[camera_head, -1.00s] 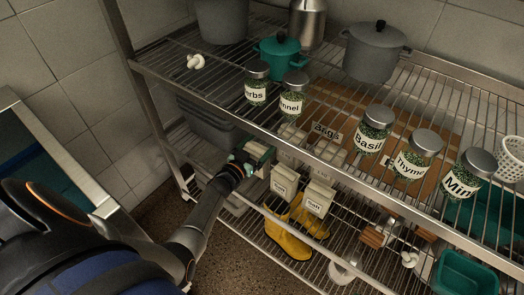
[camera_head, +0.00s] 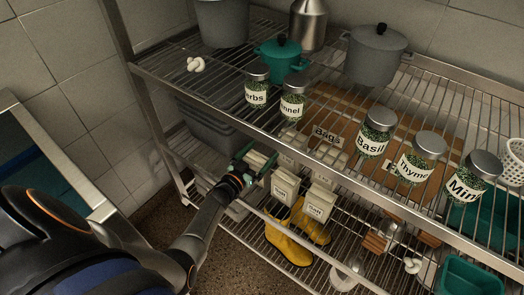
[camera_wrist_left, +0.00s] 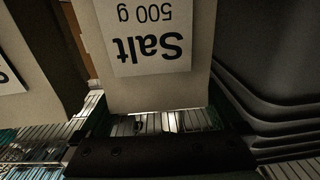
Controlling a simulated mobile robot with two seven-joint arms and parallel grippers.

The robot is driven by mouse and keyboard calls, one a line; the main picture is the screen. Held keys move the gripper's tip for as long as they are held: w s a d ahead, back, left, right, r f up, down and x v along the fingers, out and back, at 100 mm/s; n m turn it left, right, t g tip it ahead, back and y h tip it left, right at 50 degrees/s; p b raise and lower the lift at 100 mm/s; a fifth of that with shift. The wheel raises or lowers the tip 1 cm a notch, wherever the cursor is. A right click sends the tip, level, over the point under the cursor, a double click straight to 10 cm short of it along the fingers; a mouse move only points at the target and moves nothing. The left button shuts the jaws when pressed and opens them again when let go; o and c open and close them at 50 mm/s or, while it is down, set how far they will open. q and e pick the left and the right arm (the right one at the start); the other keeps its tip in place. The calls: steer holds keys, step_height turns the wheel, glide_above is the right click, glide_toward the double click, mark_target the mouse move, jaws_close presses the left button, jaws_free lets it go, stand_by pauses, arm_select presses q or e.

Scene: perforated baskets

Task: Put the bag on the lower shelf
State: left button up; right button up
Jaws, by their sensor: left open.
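Whether a finger touches the bag cannot be told. Two more salt bags, one nearer (camera_head: 284,185) and one farther right (camera_head: 319,201), stand beside it. My right gripper is out of view.
Grey stacked bins (camera_head: 210,130) sit close to the left of the bag. The upper shelf (camera_head: 190,88), carrying jars and pots, overhangs the bags.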

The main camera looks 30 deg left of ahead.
mark_target(253, 161)
arm_select(q)
steer(key=s+p, duration=0.2)
steer(key=s, duration=0.4)
steer(key=shift+s+a+r+p, duration=0.1)
steer(key=shift+s+p, duration=0.15)
steer(key=shift+p, duration=0.1)
steer(key=shift+s, duration=0.15)
